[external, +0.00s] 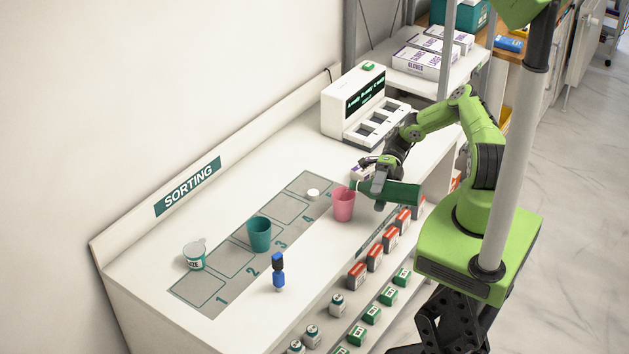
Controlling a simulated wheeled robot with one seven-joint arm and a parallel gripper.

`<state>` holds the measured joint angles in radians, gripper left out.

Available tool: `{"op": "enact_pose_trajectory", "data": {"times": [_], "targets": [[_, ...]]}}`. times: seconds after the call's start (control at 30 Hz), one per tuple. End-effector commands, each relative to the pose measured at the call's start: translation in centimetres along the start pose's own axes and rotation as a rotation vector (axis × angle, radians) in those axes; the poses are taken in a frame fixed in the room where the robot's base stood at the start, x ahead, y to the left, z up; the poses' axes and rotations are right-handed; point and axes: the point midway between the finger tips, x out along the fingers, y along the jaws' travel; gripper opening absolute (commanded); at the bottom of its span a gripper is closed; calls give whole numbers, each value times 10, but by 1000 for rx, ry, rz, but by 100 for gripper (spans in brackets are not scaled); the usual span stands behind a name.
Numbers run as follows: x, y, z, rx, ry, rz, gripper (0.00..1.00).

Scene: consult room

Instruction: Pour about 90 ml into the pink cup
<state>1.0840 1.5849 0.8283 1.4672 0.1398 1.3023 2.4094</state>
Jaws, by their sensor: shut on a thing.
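The pink cup (344,206) stands upright on the white counter, right of the grey numbered strip. My gripper (379,178) is just right of and above the cup. It is shut on a dark green container (403,193), which lies nearly level, tipped on its side, with its left end close to the pink cup's rim. The fingers partly hide the container. I cannot see any liquid or the level inside the cup.
A white device with a display (365,105) is behind. Small boxes line the front shelves.

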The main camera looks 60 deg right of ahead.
Motion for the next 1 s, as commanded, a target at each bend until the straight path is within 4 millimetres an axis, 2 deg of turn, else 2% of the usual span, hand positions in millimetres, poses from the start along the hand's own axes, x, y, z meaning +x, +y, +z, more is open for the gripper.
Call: {"op": "enact_pose_trajectory", "data": {"times": [0.4, 0.53, 0.7, 1.0], "targets": [[0, 0, 0, 5, 1, 1, 30], [7, -28, 0, -162, -48, 1, 30], [7, -22, 1, -211, -59, 2, 30], [10, -32, 1, -308, -85, 2, 30]]}}
